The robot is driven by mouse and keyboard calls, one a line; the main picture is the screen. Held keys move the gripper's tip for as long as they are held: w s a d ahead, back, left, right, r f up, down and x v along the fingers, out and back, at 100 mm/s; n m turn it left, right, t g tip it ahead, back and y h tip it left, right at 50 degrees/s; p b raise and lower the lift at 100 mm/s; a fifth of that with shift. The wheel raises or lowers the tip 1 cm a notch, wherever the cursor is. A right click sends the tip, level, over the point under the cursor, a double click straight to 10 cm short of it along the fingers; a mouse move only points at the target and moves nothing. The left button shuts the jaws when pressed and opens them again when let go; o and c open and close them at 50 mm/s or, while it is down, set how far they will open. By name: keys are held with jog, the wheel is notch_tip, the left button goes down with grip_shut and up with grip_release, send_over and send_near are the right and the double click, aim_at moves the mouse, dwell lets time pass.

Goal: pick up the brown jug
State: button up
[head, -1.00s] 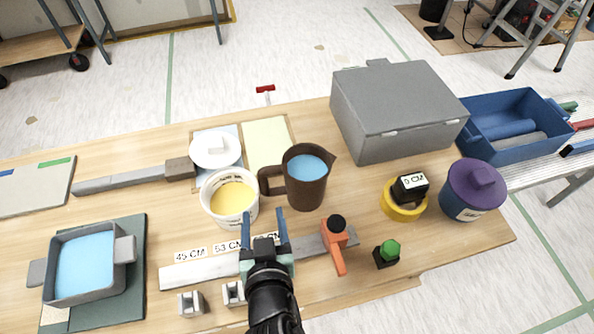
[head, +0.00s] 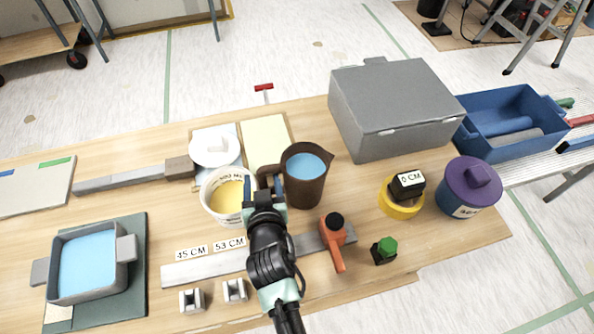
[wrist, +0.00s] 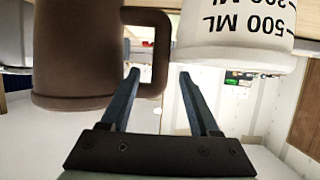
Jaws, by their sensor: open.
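The brown jug (head: 308,190) stands upright on the table with blue liquid inside; its handle (head: 265,172) points left. My gripper (head: 264,180) is open at the handle, between the jug and the white measuring cup (head: 222,205) with yellow contents. In the wrist view, which looks upside down, the jug (wrist: 75,60) is at left. Its handle's outer bar (wrist: 162,50) appears between my two fingertips (wrist: 159,72), one finger overlapping the handle's loop and the other beside the cup (wrist: 235,40). I cannot tell whether either finger touches the handle.
A grey box (head: 395,115) stands behind and right of the jug. A grey strip (head: 205,267) and an orange tool (head: 334,240) lie in front, under or beside my arm. A yellow container (head: 400,203) and purple-lidded pot (head: 468,190) stand right. A white lid (head: 214,150) lies behind the cup.

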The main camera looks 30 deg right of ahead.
grip_shut()
dwell(0.3)
dwell(1.1)
jog(key=shift+w+r, duration=0.1)
jog(key=shift+r, duration=0.1)
